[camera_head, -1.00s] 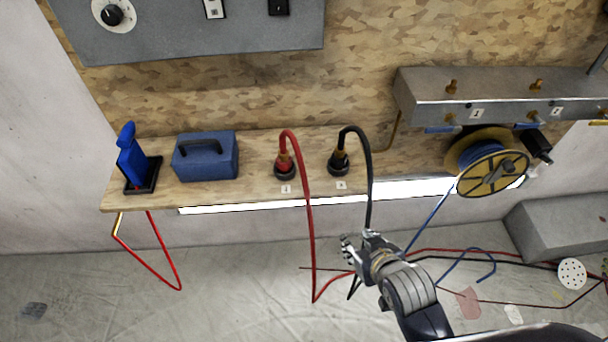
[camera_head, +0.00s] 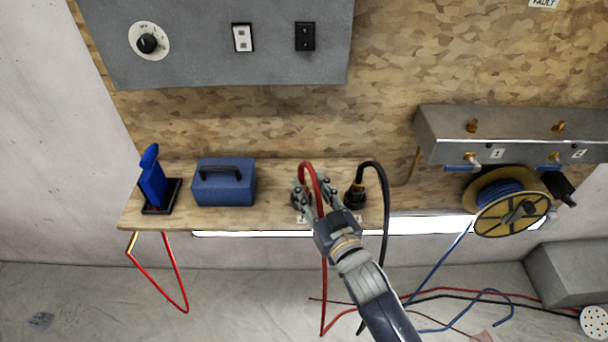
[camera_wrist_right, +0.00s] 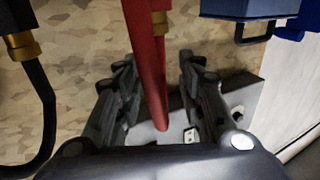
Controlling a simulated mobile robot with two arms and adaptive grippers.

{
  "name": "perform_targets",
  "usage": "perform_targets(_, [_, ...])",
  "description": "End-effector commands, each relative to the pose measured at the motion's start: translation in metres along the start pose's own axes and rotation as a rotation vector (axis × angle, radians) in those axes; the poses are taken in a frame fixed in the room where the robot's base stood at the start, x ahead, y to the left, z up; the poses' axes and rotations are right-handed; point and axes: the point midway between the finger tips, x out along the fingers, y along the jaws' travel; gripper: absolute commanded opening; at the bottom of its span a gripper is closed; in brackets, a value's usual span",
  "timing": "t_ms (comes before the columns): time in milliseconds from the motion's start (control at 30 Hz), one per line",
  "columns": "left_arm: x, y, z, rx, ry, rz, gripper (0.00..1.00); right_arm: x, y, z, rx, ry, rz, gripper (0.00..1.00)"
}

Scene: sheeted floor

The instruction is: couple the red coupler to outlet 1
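The red coupler with its red hose (camera_head: 306,170) stands at the shelf's front, its lower body mostly hidden by my right gripper. My right gripper (camera_head: 314,194) is open, with its fingers on either side of the red hose. In the right wrist view the red hose (camera_wrist_right: 150,65) runs between the spread fingers (camera_wrist_right: 155,90), with a gap to the right finger. Outlet 1, a brass fitting (camera_head: 470,159) beside the label "1" (camera_head: 497,154), is on the grey manifold (camera_head: 440,130) at the right. My left gripper is not in view.
The black coupler (camera_head: 354,195) with its black hose stands close right of my gripper. A blue box (camera_head: 224,185) and a blue tool on a stand (camera_head: 153,185) are to the left. A hose reel (camera_head: 512,212) hangs below the manifold.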

Motion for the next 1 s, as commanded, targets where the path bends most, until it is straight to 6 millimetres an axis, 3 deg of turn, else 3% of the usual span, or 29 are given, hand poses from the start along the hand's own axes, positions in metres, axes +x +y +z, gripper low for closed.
perform_targets(100, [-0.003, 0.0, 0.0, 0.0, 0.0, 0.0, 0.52, 0.023, 0.0, -0.002, 0.0, 0.001, 0.0, 0.36])
perform_targets(333, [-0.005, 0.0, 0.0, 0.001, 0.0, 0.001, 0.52, 0.053, 0.0, -0.001, -0.001, 0.001, 0.0, 0.36])
perform_targets(800, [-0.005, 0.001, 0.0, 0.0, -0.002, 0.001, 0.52, 0.063, 0.0, 0.0, 0.0, -0.001, 0.001, 0.36])
perform_targets(967, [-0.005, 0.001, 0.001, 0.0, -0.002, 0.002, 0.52, 0.063, 0.0, 0.0, 0.0, -0.001, 0.001, 0.0])
perform_targets(1000, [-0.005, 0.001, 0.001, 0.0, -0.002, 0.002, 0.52, 0.063, 0.0, 0.0, 0.0, -0.001, 0.001, 0.0])
